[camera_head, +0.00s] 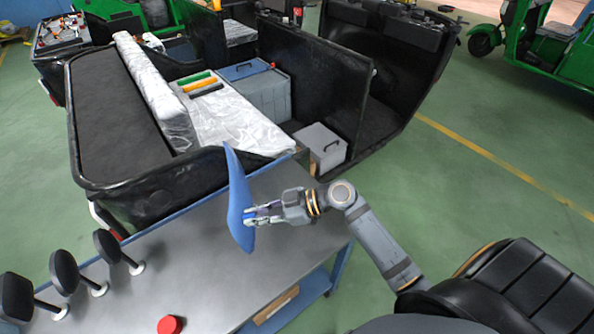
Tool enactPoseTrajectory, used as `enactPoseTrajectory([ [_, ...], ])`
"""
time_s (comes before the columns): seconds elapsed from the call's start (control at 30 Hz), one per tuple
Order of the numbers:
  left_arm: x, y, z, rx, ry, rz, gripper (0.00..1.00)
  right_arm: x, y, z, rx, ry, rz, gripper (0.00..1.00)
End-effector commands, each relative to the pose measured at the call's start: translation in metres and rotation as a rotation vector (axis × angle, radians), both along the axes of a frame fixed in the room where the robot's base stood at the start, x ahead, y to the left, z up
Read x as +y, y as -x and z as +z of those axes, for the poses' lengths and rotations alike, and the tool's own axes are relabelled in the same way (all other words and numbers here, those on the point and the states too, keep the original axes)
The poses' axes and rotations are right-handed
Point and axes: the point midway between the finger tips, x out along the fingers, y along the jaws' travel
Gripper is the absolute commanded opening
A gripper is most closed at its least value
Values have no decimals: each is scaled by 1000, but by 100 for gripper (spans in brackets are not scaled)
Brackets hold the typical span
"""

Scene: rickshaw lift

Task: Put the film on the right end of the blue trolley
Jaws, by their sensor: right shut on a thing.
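A thin, curved blue piece (238,198), which looks to be the film, stands nearly upright above the trolley top. My right gripper (253,215) is shut on its lower right edge. The blue trolley (215,258) has a grey top with blue edges and a blue lower frame. Its right end (330,235) lies under and beside my right arm, and the part of the top that shows there is bare. Whether the blue piece touches the top is unclear. My left gripper is out of view.
Several black round-headed parts (65,272) on white bases stand along the trolley's left side. A red knob-like thing (170,325) is at the near edge. A black vehicle body (120,190) with white plastic sheeting (235,122) and a grey box (320,145) borders the far side.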

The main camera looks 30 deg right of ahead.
Motion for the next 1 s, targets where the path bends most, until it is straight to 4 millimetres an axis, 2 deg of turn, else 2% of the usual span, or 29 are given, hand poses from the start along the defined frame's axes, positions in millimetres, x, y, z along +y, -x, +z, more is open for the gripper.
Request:
enactPoseTrajectory([
  [0.03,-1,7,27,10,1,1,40,-5,-11,16,12,79,73,0],
  [0.2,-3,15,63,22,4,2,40,-20,-26,3,4,420,439,0],
  [0.37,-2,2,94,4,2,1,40,-40,-31,-8,-121,733,776,0],
  [0.5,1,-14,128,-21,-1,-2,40,-62,-34,-9,-320,974,1029,0],
  [0.7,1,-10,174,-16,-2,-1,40,-103,-35,0,-677,1213,1292,0],
  [0.8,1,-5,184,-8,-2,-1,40,-115,-36,3,-798,1252,1354,0],
  [1.0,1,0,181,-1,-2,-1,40,-118,-36,-1,-857,1265,1379,0],
])
